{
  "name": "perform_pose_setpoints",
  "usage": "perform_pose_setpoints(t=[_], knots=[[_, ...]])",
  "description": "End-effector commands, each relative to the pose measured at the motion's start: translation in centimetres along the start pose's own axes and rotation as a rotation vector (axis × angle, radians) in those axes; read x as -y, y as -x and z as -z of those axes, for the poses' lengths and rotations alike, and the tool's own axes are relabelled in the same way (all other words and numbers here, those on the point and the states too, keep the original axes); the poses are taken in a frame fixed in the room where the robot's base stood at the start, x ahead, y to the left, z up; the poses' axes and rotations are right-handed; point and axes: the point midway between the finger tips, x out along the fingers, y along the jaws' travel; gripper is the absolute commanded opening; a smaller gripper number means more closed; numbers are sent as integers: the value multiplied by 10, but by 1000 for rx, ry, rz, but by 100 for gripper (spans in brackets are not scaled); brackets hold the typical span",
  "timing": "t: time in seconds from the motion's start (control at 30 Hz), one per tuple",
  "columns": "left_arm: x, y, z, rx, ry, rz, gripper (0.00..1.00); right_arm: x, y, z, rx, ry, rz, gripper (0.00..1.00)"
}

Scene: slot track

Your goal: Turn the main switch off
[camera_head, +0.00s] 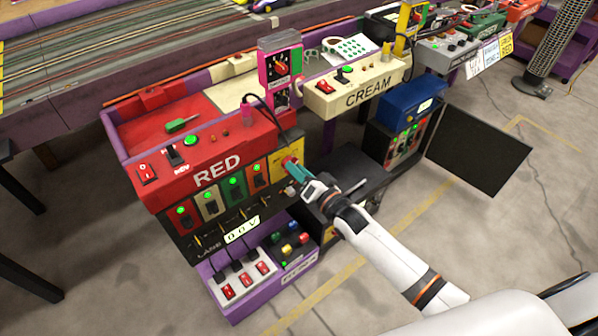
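A yellow panel (276,167) sits at the right end of the red station's front, and a small red knob (289,160) shows on it. I cannot read a label that names it as the main switch. My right gripper (293,168) reaches in from the lower right. Its teal fingertips are at the red knob and hide part of it and of the panel. I cannot tell whether the fingers are closed on the knob or only beside it. A red rocker switch (146,173) marked O and I is on the station's sloped top. My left gripper is out of view.
The RED station (217,172) has several coloured modules with green lights and a "00V" display (242,229). A purple box (236,308) with red rockers stands below. The CREAM station (366,92) is behind right. A dark panel (479,159) stands right of my arm.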

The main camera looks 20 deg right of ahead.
Motion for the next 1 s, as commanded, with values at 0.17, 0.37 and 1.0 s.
perform_pose_setpoints(t=[0.17, 0.37, 1.0], knots=[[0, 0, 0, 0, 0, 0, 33, 0, 0, 0, 0, 0, 0, 31], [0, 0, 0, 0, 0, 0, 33, 0, 0, 0, 0, 0, 0, 0], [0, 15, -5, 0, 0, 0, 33, -2, 0, -2, 0, 193, 1, 0]])
